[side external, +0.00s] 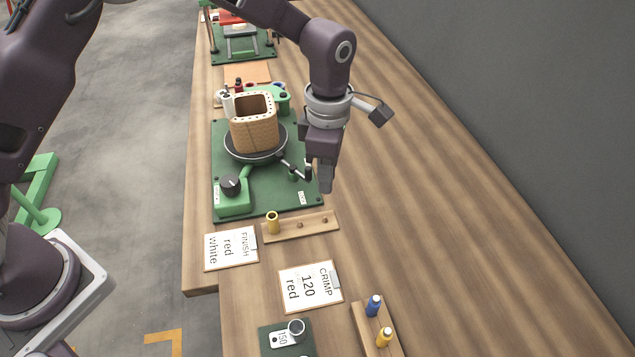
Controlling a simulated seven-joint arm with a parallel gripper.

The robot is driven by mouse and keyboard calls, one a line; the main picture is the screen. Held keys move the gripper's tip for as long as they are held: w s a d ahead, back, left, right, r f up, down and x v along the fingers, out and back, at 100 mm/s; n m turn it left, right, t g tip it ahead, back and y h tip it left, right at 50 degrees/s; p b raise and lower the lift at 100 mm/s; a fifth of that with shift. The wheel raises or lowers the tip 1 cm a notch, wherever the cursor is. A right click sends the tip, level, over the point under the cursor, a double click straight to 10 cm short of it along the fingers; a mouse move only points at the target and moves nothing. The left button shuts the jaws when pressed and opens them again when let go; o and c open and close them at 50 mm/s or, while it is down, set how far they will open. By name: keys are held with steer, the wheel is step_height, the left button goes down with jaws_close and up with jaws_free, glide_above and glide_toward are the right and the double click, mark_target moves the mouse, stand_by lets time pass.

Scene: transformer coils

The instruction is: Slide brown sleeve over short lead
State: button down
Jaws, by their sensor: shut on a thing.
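My gripper (326,187) points down just right of the green work board's right edge. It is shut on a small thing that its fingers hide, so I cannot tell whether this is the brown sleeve. A tan, square-walled coil (255,134) stands on a round dark turntable (229,152). Dark leads (293,172) reach from the coil's lower right toward my gripper, ending close to its left side. I cannot tell which lead is short, or whether my gripper touches one. A wooden peg rack (285,232) holds one yellow sleeve (272,221) at its left; its other pegs look bare.
The green board (265,198) carries a black knob (231,184). White cards (231,249) and (310,287), the second marked CRIMP, lie in front. A rack with blue and yellow pieces (373,306) and a 150-marked block (283,340) stand nearer. The bench to the right is clear.

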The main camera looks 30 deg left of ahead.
steer(key=shift+r, duration=0.35)
steer(key=w+a+r+n, duration=0.25)
steer(key=a+r, duration=0.25)
steer(key=a, duration=0.5)
steer(key=w+a+r+n, duration=0.25)
steer(key=a+r, duration=0.25)
steer(key=a, duration=0.5)
steer(key=w+a+r+n, duration=0.1)
steer(key=w+a+r, duration=0.3)
steer(key=a, duration=0.7)
steer(key=shift+s+d+f, duration=0.1)
steer(key=shift+s+f, duration=0.05)
steer(key=shift+f, duration=0.65)
steer(key=shift+s+d+f, duration=0.1)
steer(key=shift+f, duration=0.65)
steer(key=shift+s+d+f, duration=0.1)
steer(key=shift+s+f, duration=0.05)
steer(key=shift+f, duration=0.65)
steer(key=shift+f, duration=0.5)
steer(key=shift+f, duration=0.35)
